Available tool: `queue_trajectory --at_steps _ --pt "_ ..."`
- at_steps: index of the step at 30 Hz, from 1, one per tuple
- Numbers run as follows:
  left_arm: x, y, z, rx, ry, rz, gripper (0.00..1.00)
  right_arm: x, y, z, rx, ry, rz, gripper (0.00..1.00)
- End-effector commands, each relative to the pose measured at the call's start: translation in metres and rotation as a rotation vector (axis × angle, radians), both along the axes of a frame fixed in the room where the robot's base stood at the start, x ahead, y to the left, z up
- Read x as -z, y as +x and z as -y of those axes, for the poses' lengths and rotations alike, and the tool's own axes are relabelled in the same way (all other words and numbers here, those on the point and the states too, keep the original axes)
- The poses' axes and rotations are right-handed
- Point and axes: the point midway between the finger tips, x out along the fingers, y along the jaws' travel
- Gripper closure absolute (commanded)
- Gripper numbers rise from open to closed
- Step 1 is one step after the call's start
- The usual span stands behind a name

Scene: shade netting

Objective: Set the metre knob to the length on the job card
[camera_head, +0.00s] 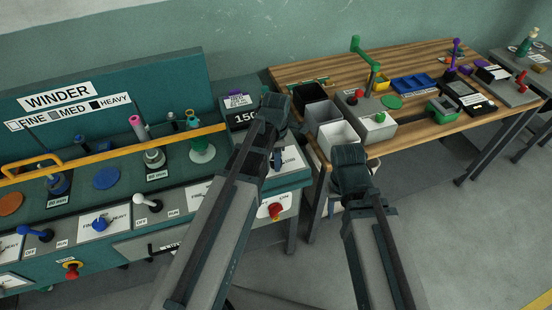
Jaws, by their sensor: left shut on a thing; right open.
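The winder's display (244,118) shows "150", its right end hidden behind my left arm. A white card with a purple clip (238,100) stands above it; its print is too small to read. My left gripper (277,142) is over the right end of the winder panel, shut on what looks like the dark blue metre knob (278,159). The gripper hides most of the knob, and its setting cannot be read. My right gripper (349,164) is open and empty, in front of the wooden table's near left corner.
The winder bench (105,165) on the left carries spools, discs and several lever knobs. The wooden table (315,70) holds bins (338,136), a green crank (364,55) and a blue tray (413,83). Floor at right is clear.

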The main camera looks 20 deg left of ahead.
Motion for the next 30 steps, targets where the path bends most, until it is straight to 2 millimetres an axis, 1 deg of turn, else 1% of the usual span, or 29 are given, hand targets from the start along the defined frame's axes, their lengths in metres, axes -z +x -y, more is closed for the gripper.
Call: queue_trajectory --at_steps 6,12,29,30 --pt "0.0001 -0.0001 0.0000 -0.116 0.000 0.000 1.00 0.0001 0.0000 0.0000 0.000 0.000 0.000 0.50" --pt "0.0001 -0.0001 0.0000 -0.176 0.000 0.000 1.00 0.0001 0.0000 0.0000 0.000 0.000 0.000 0.50" --pt "0.0001 -0.0001 -0.0001 -0.203 0.000 0.000 1.00 0.0001 0.0000 0.0000 0.000 0.000 0.000 0.50" --pt "0.0001 -0.0001 -0.0001 -0.203 0.000 0.000 0.46 0.0001 0.0000 0.0000 0.000 0.000 0.000 0.50"
